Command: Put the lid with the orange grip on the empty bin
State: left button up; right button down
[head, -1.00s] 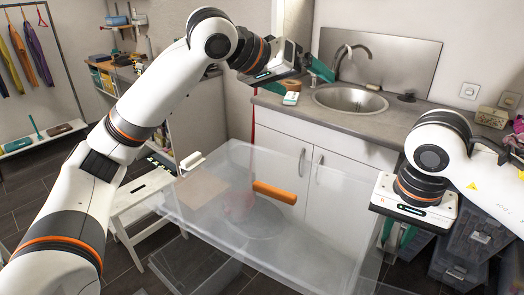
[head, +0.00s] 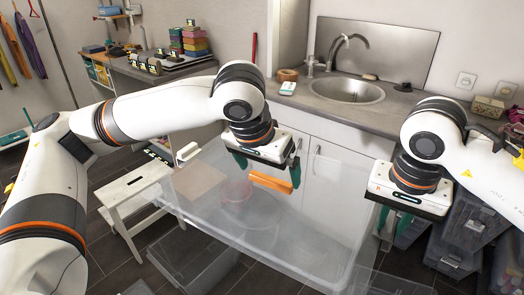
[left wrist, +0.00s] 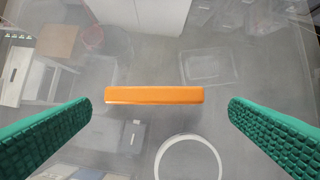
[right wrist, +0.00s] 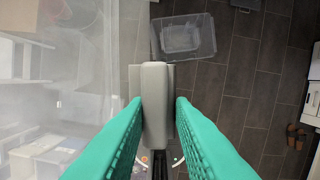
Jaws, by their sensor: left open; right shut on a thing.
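A large, flat, see-through lid (head: 300,215) is held up level in front of me. Its orange grip (head: 272,182) lies across its middle, and a white grip (head: 187,152) is at its left edge. My left gripper (head: 267,172) is just above the orange grip. In the left wrist view the orange grip (left wrist: 154,95) lies between its open fingers, apart from both. My right gripper (head: 394,222) is shut on a grey grip (right wrist: 155,100) at the lid's right edge. A clear bin (head: 190,262) stands on the floor, partly behind the lid; I see nothing in it.
A white step stool (head: 130,190) stands left of the lid. A sink counter (head: 390,110) with white cabinets is behind it. Dark see-through crates (head: 470,225) are stacked at the right. In the right wrist view, dark floor (right wrist: 240,90) is clear beside the bin (right wrist: 185,38).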

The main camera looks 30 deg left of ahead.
aim_at(272, 180)
pick_arm(q)
jog(key=shift+x, duration=2)
